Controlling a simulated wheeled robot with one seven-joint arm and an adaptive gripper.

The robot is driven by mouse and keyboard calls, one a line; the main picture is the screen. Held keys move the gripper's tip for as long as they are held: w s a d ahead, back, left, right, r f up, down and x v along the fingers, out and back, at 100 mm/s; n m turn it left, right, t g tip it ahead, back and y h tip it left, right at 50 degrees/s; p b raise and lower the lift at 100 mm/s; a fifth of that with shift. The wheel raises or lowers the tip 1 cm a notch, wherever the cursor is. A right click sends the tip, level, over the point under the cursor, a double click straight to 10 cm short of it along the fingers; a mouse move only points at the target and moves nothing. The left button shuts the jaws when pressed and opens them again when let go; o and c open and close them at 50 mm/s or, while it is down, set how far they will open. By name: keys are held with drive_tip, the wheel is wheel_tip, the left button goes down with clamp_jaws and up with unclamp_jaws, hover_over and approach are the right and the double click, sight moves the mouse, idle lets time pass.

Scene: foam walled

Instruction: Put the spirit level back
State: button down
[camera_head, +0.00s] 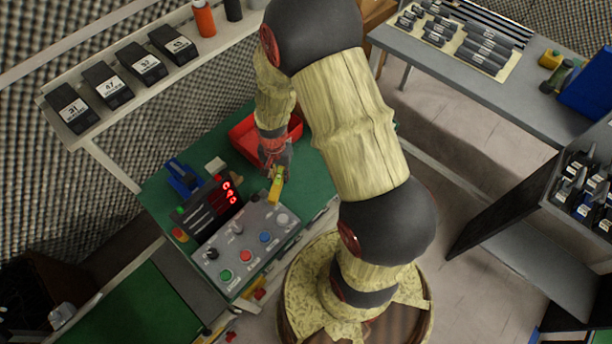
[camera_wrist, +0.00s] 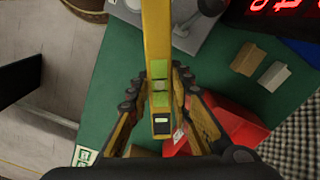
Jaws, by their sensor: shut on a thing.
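The spirit level is a yellow bar with greenish vial windows (camera_wrist: 157,45). My gripper (camera_wrist: 158,88) is shut on it, with the fingers on both sides of the bar. In the wrist view the level runs up out of the top of the picture, so its far end is hidden. In the head view the level (camera_head: 276,188) shows as a short yellow piece below my gripper (camera_head: 277,173), at the edge of the grey control box. I cannot tell whether it touches the box or the bench.
The green bench (camera_head: 150,205) carries a grey control box (camera_head: 245,254) with knobs and buttons, a red digital display (camera_head: 228,190), a blue device (camera_head: 183,178) and a red bin (camera_head: 243,133). A shelf (camera_head: 62,132) with black labelled boxes stands behind. A grey table (camera_head: 420,60) is at right.

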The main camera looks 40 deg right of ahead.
drive_tip(key=s+d+f+m, duration=0.1)
drive_tip(key=s+d+m, duration=0.1)
drive_tip(key=s+m, duration=0.35)
drive_tip(key=b, duration=0.4)
hover_over(308, 176)
drive_tip(key=f, duration=0.9)
drive_tip(key=shift+s+a+f, duration=0.1)
drive_tip(key=shift+s+a, duration=0.25)
drive_tip(key=shift+w+d+f, duration=0.2)
drive_tip(key=shift+d+f, duration=0.1)
drive_tip(key=shift+f, duration=0.15)
drive_tip(key=shift+d+f+b, duration=0.1)
drive_tip(key=shift+f+b, duration=0.8)
drive_tip(key=shift+f, duration=0.65)
drive_tip(key=shift+f, duration=0.1)
drive_tip(key=c, duration=1.6)
unclamp_jaws()
